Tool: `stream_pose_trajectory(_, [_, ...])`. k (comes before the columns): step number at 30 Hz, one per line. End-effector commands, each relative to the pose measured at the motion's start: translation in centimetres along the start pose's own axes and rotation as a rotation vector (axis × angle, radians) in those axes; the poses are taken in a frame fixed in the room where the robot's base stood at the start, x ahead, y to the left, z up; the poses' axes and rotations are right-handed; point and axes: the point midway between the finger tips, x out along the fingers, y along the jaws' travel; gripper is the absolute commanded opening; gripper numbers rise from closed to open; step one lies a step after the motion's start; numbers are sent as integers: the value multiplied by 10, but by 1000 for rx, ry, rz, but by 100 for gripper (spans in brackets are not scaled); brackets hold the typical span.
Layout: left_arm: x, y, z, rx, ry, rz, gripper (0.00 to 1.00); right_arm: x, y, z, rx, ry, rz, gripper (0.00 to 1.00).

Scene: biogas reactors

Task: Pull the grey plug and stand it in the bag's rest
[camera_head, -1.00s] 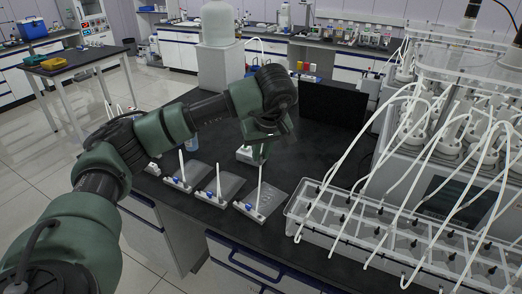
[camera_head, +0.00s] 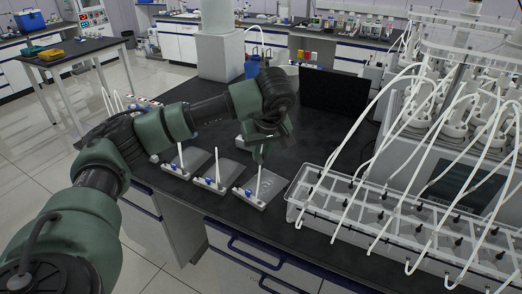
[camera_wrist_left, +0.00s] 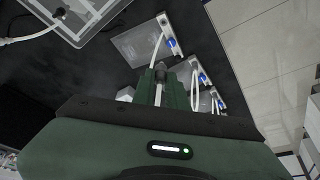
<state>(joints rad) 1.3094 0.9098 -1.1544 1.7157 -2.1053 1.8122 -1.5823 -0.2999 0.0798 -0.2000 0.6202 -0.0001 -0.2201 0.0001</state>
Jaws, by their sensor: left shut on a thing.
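My left gripper (camera_head: 260,154) is over the black bench, behind the rightmost flat grey bag (camera_head: 268,180). In the left wrist view the gripper (camera_wrist_left: 163,90) is shut on a small grey piece, which looks like the grey plug (camera_wrist_left: 160,72); the fingers hide most of it. That bag (camera_wrist_left: 137,44) lies ahead of the fingertips, with a white rest strip, a blue valve (camera_wrist_left: 171,43) and a white tube (camera_wrist_left: 157,48). Two similar bags (camera_head: 226,169) (camera_head: 193,156) lie to its left in the head view. My right gripper is not in view.
A clear rack (camera_head: 330,222) with several dark plugs and looping white tubes stands to the right, before the reactors (camera_head: 460,115). A black panel (camera_head: 333,92) stands at the back. The bench between rack and panel (camera_head: 325,145) is bare.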

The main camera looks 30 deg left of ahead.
Motion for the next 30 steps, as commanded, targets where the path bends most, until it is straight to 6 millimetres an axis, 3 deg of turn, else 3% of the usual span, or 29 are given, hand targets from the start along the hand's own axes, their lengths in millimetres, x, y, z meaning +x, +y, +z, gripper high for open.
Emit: stream_pose_trajectory(30, [59, 0, 24, 0, 0, -1, 0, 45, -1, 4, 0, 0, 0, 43])
